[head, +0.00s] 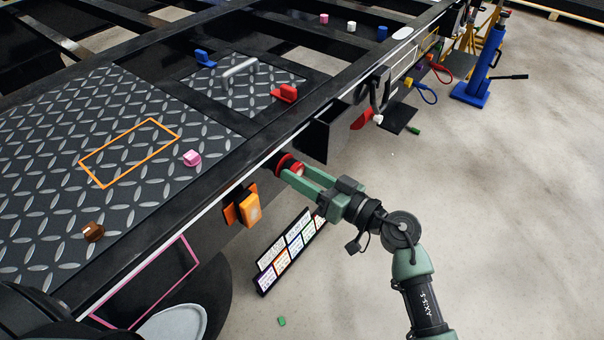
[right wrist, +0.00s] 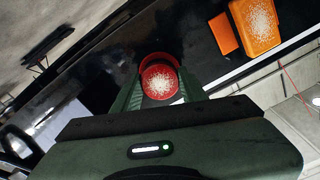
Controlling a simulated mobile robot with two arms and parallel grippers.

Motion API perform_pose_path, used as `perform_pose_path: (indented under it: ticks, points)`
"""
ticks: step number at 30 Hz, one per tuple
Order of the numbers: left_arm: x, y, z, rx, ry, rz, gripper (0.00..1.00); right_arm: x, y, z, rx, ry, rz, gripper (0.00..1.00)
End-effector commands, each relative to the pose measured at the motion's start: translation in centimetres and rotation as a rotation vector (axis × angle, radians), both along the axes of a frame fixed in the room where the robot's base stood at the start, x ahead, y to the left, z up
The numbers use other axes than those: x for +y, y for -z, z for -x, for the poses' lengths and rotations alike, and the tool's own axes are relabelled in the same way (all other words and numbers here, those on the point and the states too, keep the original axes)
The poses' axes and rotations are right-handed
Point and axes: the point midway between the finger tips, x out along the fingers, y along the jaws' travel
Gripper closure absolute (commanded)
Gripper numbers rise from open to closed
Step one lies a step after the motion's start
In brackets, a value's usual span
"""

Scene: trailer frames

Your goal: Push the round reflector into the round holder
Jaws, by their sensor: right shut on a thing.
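The round reflector (head: 297,169) is red with a pale speckled middle. My right gripper (head: 295,174) is shut on it at the side of the trailer frame. In the right wrist view the reflector (right wrist: 158,83) sits between the two green fingers, its face toward the camera. The round holder (head: 283,161) is a red ring on the dark side rail, directly behind the reflector; its rim (right wrist: 164,58) shows above the reflector in the right wrist view. The reflector is at the holder's opening and looks slightly offset; I cannot tell whether they touch. My left gripper is not in view.
An orange rectangular reflector (head: 250,209) and its orange holder (head: 229,214) are beside the round holder on the rail. A dark open box (head: 321,138) juts from the rail to the right. A label board (head: 285,250) stands below.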

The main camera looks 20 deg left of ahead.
Motion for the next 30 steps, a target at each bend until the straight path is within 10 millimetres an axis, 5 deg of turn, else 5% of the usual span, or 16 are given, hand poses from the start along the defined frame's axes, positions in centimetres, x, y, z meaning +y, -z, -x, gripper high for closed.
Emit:
perform_pose_path:
  ticks: [19, 20, 22, 29, 30]
  points:
    - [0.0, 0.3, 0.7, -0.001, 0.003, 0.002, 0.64, 0.6, 0.0, -0.2, -0.001, 0.000, -0.001, 0.93]
    - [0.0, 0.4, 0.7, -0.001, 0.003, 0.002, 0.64, 0.6, 0.0, -0.2, -0.001, 0.000, -0.001, 0.49]
    - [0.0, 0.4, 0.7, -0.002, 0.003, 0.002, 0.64, 0.6, 0.0, -0.2, -0.001, -0.001, -0.001, 0.32]
    - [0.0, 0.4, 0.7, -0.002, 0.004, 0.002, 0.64, 0.6, 0.1, -0.2, -0.001, 0.000, -0.001, 0.32]
    - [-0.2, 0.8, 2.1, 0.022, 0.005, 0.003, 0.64, 0.6, 0.1, -0.2, 0.000, 0.000, 0.000, 0.32]
